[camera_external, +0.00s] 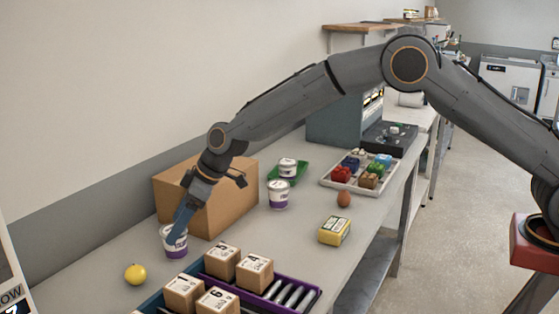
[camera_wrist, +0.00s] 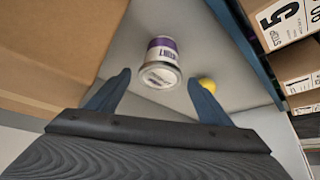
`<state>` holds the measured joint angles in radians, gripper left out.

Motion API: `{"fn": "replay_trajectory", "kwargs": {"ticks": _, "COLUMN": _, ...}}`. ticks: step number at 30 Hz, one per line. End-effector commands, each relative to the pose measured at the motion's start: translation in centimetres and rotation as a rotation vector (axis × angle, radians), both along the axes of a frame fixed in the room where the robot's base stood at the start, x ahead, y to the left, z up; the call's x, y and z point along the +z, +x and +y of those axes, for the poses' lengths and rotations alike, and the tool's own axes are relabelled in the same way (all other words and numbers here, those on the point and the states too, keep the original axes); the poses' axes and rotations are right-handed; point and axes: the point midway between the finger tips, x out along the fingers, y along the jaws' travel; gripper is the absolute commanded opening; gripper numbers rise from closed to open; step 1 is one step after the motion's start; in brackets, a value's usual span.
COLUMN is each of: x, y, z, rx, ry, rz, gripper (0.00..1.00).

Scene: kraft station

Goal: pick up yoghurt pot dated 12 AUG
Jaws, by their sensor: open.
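A white and purple yoghurt pot (camera_external: 175,245) stands on the counter at the lower left, with my gripper (camera_external: 182,222) right at it from above. In the wrist view the same pot (camera_wrist: 161,55) shows its lid between the two blue fingertips of my open gripper (camera_wrist: 160,79). I cannot tell whether the fingers touch it. The lid's writing is too small to read. A second similar pot (camera_external: 278,196) stands farther back beside the cardboard box. A third pot (camera_external: 288,167) sits in a green tray (camera_external: 300,172). No date is legible on any pot.
A cardboard box (camera_external: 225,190) stands close behind my gripper. A yellow ball-shaped fruit (camera_external: 135,274) lies near the first pot. Numbered boxes (camera_external: 254,272) stand in front.

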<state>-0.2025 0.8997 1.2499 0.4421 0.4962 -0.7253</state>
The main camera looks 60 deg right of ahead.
Motion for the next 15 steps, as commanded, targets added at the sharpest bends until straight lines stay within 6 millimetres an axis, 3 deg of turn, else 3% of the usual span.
{"fn": "replay_trajectory", "kwargs": {"ticks": 11, "x": -0.73, "y": 0.37, "z": 0.25, "rx": -0.001, "ry": 0.0, "rz": 0.0, "gripper": 0.73}}
{"fn": "replay_trajectory", "kwargs": {"ticks": 15, "x": -0.73, "y": 0.36, "z": 0.24, "rx": -0.001, "ry": 0.0, "rz": 0.0, "gripper": 0.5}}
